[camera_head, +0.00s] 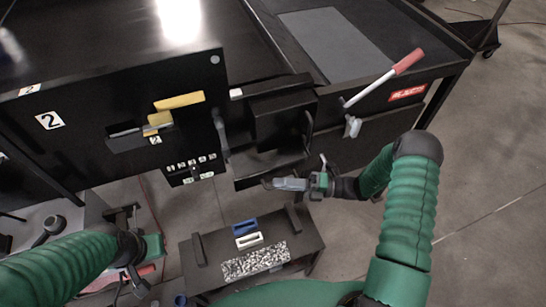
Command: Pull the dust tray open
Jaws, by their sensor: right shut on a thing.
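The dust tray (243,184) looks like a low black tray at the lower front of the black machine, below a black box-like part with an upright handle. My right gripper (274,184) reaches in from the right at the tray's front edge. Its grey fingers are shut on what appears to be the tray's edge or handle, and they hide the point of contact. My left gripper (130,286) is low at the left, away from the tray. Its fingers are small and dark, so I cannot tell whether they are open.
A small black table (196,250) below holds a blue block (244,227), a white block (249,241) and a speckled pad (255,261). A red-handled lever (408,61) stands on the machine at right. A panel with yellow handles (179,101) is at left. Grey floor is open at right.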

